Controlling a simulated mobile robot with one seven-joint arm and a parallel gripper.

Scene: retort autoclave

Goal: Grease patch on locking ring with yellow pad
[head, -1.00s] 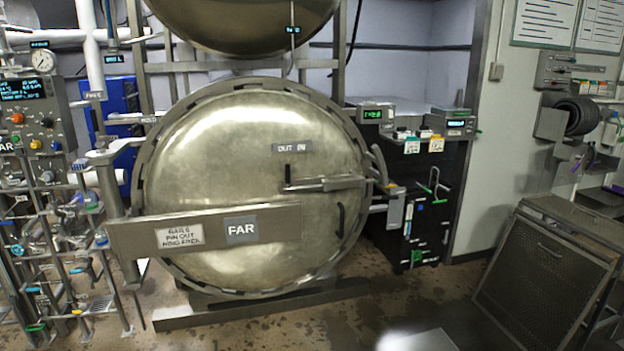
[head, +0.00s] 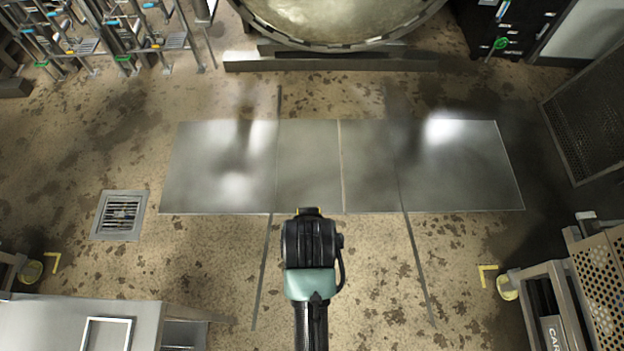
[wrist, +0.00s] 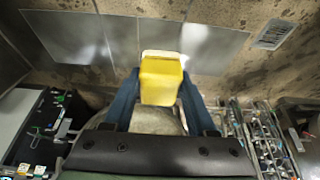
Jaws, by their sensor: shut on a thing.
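My gripper is shut on a yellow pad (wrist: 162,80), held between the two blue fingers (wrist: 160,92) in the wrist view. In the head view my arm reaches up from the bottom centre. No grease patch can be made out.
Metal floor plates (head: 230,170) lie between me and the vessel. A floor drain (head: 120,214) is at left. A steel table (head: 60,318) is bottom left, a perforated cart (head: 590,270) at right, and pipework (head: 130,40) top left. The middle floor is open.

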